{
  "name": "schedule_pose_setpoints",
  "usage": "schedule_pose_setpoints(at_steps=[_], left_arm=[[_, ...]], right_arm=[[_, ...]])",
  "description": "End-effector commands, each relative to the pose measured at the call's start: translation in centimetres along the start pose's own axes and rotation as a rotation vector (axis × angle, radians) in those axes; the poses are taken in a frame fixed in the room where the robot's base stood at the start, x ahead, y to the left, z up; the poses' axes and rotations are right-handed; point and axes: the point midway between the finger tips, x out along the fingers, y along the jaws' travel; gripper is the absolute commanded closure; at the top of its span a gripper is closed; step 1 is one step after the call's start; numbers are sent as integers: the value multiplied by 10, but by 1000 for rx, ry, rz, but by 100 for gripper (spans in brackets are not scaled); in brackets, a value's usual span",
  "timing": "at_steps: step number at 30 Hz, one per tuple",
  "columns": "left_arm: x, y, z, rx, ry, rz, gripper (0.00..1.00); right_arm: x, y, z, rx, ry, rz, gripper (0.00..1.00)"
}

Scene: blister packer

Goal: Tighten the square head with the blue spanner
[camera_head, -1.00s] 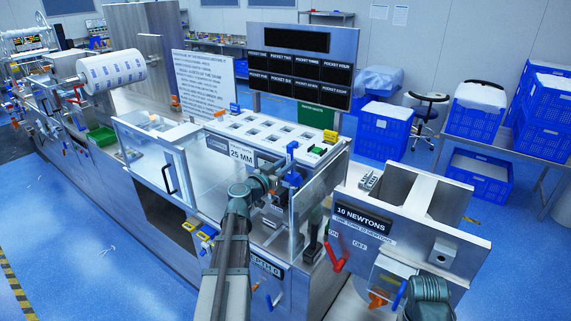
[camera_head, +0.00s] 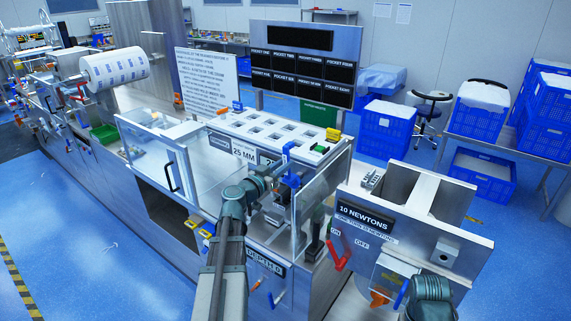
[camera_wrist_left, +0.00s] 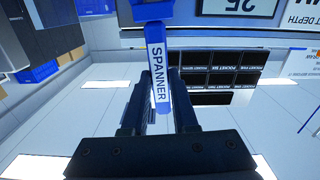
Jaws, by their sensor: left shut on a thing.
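The blue spanner (camera_wrist_left: 158,40) runs upright between my left gripper's dark fingers (camera_wrist_left: 156,78) in the left wrist view, with a white SPANNER label. Its blue upper end is cut off by the top edge. My left gripper (camera_head: 280,177) is shut on the spanner. In the head view it sits at the machine's front, below the 25 MM sign, with blue parts of what looks like the spanner (camera_head: 291,180) beside it. I cannot make out the square head or whether the spanner touches it.
Clear panels (camera_head: 318,205) stand close around the left gripper. A white pocketed plate (camera_head: 268,131) lies behind it. A red lever (camera_head: 341,255) and the 10 NEWTONS box (camera_head: 415,232) stand to the right. A dark display board (camera_head: 302,65) rises behind.

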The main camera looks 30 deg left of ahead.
Motion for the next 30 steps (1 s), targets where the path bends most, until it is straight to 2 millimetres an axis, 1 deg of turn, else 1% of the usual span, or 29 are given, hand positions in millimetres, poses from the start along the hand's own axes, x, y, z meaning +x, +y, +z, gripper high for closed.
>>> schedule_pose_setpoints(at_steps=[7,20,23,30], left_arm=[[-12,0,0,-1,1,-1,100],[-16,0,0,-1,1,-1,100],[-22,0,0,-1,1,-1,100],[-45,0,0,-1,1,-2,100]], right_arm=[[0,0,0,0,0,0,53],[0,0,0,0,0,0,53],[0,0,0,0,0,0,53],[0,0,0,0,0,0,53]])
